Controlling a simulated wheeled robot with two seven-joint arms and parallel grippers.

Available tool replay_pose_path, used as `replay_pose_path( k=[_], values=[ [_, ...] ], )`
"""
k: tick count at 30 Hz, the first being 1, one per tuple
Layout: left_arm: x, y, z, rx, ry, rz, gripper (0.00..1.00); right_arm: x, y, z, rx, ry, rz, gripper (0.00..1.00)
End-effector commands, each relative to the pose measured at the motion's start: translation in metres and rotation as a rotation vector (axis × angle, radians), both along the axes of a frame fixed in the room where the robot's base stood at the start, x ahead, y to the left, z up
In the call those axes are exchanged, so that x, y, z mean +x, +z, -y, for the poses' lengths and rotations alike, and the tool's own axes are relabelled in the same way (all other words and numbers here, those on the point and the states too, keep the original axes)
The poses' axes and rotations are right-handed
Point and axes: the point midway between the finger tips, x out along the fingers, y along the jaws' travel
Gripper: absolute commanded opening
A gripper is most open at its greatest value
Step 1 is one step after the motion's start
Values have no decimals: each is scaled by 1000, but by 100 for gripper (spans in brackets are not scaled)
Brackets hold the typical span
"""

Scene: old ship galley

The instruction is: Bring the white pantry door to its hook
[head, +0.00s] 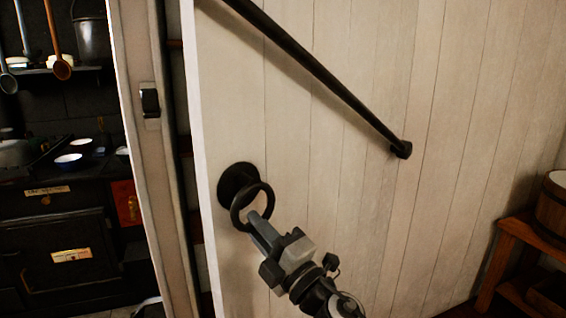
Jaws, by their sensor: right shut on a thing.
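The white pantry door (350,190) is made of vertical planks and fills the middle and right of the head view. It stands open, its free edge at the left, with a dark gap between it and the door frame. A black ring handle (236,208) hangs from a round black plate (238,182) near that edge. My right gripper (262,222) is at the ring and shut on its lower right part. A black diagonal bar (315,68) crosses the upper door. My left gripper is not in view. I see no hook that I can make out for certain.
The pale door frame (166,210) with a black catch (149,100) stands left of the door. Beyond it are a black stove (65,250), bowls (69,161) and hanging ladles (61,68). A wooden stand (515,228) with a wooden bucket (552,205) is at the right.

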Motion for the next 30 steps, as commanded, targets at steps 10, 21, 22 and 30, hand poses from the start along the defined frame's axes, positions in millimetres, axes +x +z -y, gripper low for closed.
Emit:
replay_pose_path(
  k=[10, 21, 22, 30],
  values=[
    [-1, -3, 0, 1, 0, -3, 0, 3, -7, 1, -8, -10, -11, 0],
    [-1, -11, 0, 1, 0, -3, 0, 21, -7, -16, -6, -49, -11, 0],
    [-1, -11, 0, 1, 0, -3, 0, 22, -7, -16, -6, -50, -11, 0],
    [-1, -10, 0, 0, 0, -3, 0, 21, -6, -16, -6, -49, -11, 47]
  ],
)
